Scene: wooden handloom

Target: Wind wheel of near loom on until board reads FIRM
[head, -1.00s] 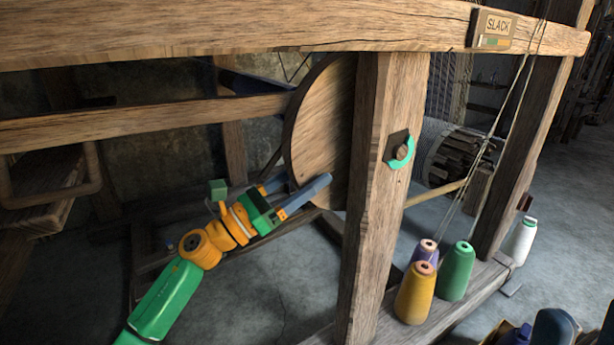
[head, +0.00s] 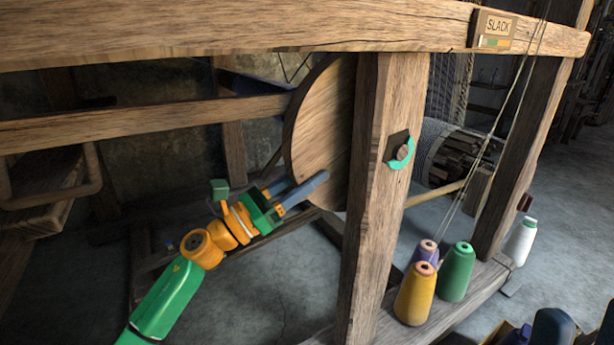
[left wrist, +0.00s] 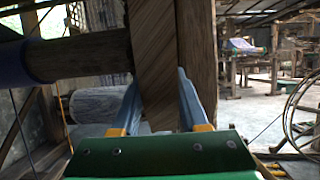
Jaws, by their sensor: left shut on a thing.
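The wooden wheel (head: 318,130) of the near loom stands upright behind the front post, which hides its right part. My left gripper (head: 305,181) is at the wheel's lower left rim, shut on it, with one blue-grey finger on each face. In the left wrist view the rim (left wrist: 156,60) runs between the two fingers (left wrist: 157,85). The board (head: 495,29) on the top beam reads SLACK, with a small coloured strip under the word. My right gripper is not in view.
The loom's thick front post (head: 380,200) stands just right of the wheel and carries a teal curved piece (head: 401,153). A yellow cone (head: 416,295), a green cone (head: 457,272) and a purple one stand on the lower beam. Open floor lies below my left arm.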

